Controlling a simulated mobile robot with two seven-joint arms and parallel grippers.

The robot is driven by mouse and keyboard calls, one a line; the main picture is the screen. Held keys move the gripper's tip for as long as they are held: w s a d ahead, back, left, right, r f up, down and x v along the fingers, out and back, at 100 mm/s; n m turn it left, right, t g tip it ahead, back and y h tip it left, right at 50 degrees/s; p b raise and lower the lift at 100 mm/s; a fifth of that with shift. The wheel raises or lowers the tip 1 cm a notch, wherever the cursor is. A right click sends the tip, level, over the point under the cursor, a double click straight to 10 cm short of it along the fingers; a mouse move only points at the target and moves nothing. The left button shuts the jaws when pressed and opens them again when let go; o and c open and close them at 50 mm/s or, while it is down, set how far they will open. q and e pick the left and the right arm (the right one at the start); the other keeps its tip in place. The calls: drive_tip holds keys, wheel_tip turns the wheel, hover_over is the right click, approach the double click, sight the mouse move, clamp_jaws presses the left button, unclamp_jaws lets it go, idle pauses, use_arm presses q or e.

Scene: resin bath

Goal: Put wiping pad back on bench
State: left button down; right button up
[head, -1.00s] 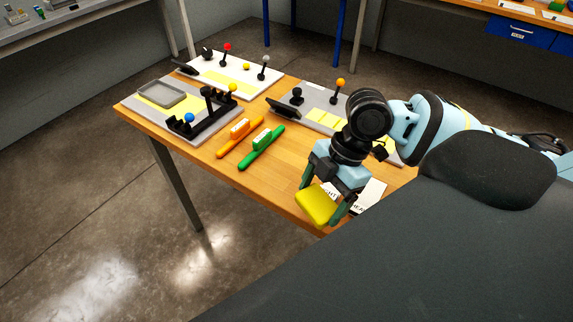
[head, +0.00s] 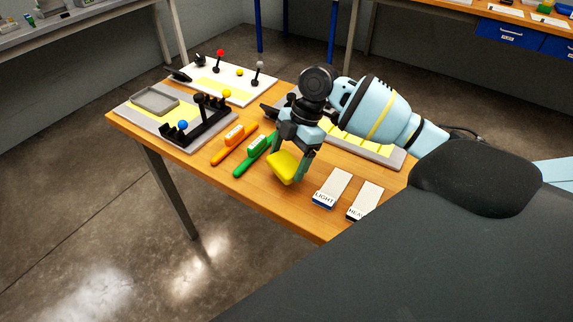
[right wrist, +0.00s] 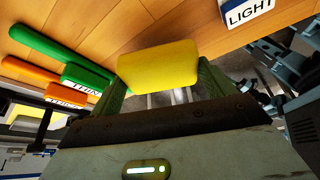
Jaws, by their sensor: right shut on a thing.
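My right gripper (head: 293,169) is shut on the yellow wiping pad (head: 284,168). In the head view the pad is over the front part of the wooden bench (head: 262,205), just right of the green tool; I cannot tell if it touches the bench top. The right wrist view shows the pad (right wrist: 158,64) between the two green fingers (right wrist: 160,85), with its broad face visible. My left gripper is not in view.
A green tool (head: 255,155) and an orange tool (head: 234,144) lie left of the pad. White cards marked LIGHT (head: 332,188) and HEA... (head: 364,200) lie to the right. A grey fixture with a tray (head: 155,101) is at the left. Bare bench lies between pad and cards.

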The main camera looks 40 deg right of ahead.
sight(290, 157)
drive_tip(key=shift+w, duration=0.2)
drive_tip(key=shift+w+f, duration=0.2)
drive_tip(key=shift+f, duration=0.1)
drive_tip(key=shift+d+f, duration=0.1)
drive_tip(key=shift+f, duration=1.35)
drive_tip(key=shift+f, duration=0.15)
drive_tip(key=o, duration=0.8)
drive_tip(key=v, duration=1.2)
